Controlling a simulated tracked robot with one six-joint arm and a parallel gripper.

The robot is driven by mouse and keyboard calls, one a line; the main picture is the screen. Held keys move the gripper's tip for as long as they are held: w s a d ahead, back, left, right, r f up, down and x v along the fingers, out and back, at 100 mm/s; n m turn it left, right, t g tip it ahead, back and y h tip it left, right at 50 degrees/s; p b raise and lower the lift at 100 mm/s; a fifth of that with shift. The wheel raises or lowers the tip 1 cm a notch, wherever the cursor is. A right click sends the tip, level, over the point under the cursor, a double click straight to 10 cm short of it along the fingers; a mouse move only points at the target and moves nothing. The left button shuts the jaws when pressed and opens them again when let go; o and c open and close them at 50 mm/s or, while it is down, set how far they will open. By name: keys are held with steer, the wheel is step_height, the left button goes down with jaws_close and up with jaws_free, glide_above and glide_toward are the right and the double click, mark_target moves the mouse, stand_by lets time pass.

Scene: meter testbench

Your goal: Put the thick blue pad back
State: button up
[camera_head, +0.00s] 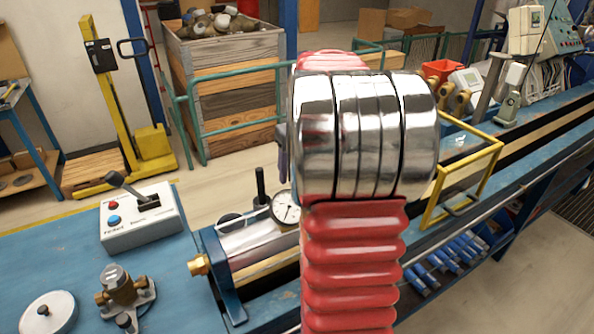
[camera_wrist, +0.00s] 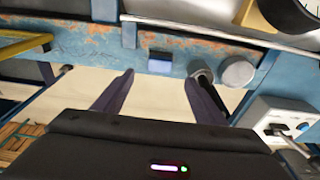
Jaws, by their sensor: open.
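A small block with a dark blue top and a lighter blue front, which looks like the thick blue pad (camera_wrist: 160,62), sits on the worn blue bench rail in the wrist view. My gripper (camera_wrist: 160,82) is open, its two dark fingers apart with nothing between them. In the picture, the pad appears just above the gap between the fingertips; I cannot tell the distance. In the head view, my red and chrome arm covers the middle of the bench and hides the pad and nearly all of my gripper.
Two grey round knobs (camera_wrist: 237,71) stand right of the pad. A dial gauge (camera_head: 286,207) and metal cylinder lie left of my arm. A control box (camera_head: 141,216) and brass fitting (camera_head: 125,290) stand on the left table. A yellow frame (camera_head: 468,172) stands right of my arm.

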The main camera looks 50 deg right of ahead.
steer(key=shift+n+t, duration=0.8)
steer(key=shift+n, duration=0.1)
steer(key=a+r, duration=0.1)
steer(key=a, duration=0.6)
steer(key=s+a+r, duration=0.1)
steer(key=a+r, duration=0.1)
steer(key=a, duration=0.5)
steer(key=s+a+r, duration=0.1)
steer(key=a+r, duration=0.1)
steer(key=a, duration=0.5)
steer(key=shift+a+r, duration=0.2)
steer(key=shift+n+t, duration=0.4)
steer(key=shift+t, duration=0.2)
steer(key=s+a, duration=0.1)
steer(key=a, duration=0.1)
steer(key=s+a, duration=0.2)
steer(key=a, duration=0.1)
steer(key=s+a, duration=0.1)
steer(key=a, duration=0.2)
steer(key=shift+s+a+f, duration=0.1)
steer(key=shift+s+a, duration=0.15)
steer(key=shift+s, duration=0.05)
steer(key=s+a+f+n+t, duration=0.1)
steer(key=s+a+f, duration=0.1)
steer(key=s+a, duration=0.4)
steer(key=shift+a+f+y, duration=0.25)
steer(key=shift+a+y, duration=0.05)
steer(key=shift+a, duration=0.1)
